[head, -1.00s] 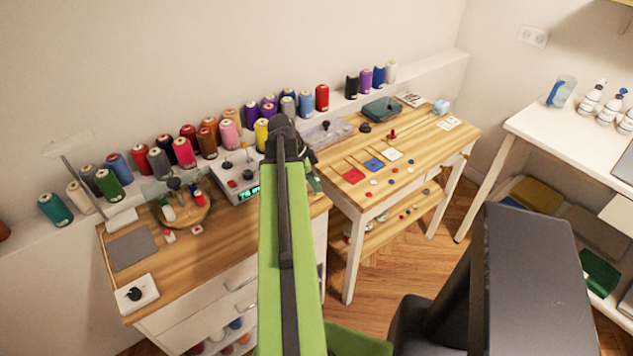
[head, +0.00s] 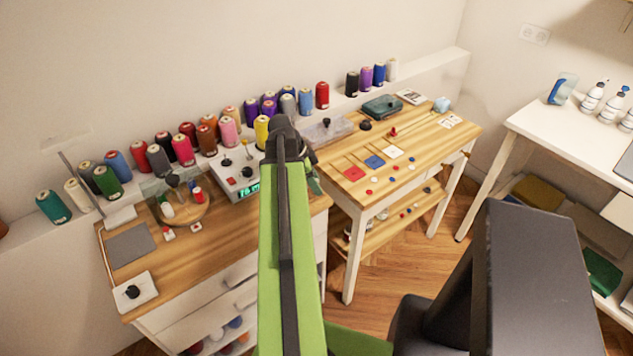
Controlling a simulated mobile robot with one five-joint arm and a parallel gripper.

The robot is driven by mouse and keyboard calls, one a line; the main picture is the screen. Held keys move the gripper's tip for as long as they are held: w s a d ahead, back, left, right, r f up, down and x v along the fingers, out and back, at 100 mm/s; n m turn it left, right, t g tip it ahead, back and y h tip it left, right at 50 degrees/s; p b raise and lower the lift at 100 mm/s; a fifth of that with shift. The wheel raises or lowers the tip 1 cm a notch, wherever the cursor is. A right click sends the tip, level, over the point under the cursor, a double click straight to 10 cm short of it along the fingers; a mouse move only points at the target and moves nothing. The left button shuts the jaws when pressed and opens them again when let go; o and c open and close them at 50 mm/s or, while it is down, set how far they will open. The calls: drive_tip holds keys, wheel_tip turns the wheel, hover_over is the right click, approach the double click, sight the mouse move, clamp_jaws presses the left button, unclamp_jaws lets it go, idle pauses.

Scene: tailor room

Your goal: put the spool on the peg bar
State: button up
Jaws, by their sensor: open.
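Many thread spools are in the head view, and I cannot tell which one the task means. Several large cones, such as the yellow spool (head: 261,132), stand on the ledge along the wall. Small white (head: 167,210) and red (head: 198,195) spools are at a round wooden stand (head: 190,216) on the left table. I cannot make out a peg bar for certain. My green arm reaches forward between the two tables to a dark joint. My gripper's fingers are hidden beyond the arm, so I see no contact with any spool.
A white box with a lit green display (head: 246,193) stands beside the arm on the left table (head: 210,255). A grey mat (head: 130,246) lies further left. The right table (head: 425,147) carries coloured squares and small buttons. Wooden floor (head: 385,265) shows between the tables and white desk (head: 548,132).

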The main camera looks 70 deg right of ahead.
drive_tip(key=p+v, duration=1.6)
drive_tip(key=v, duration=0.1)
drive_tip(key=shift+r, duration=0.2)
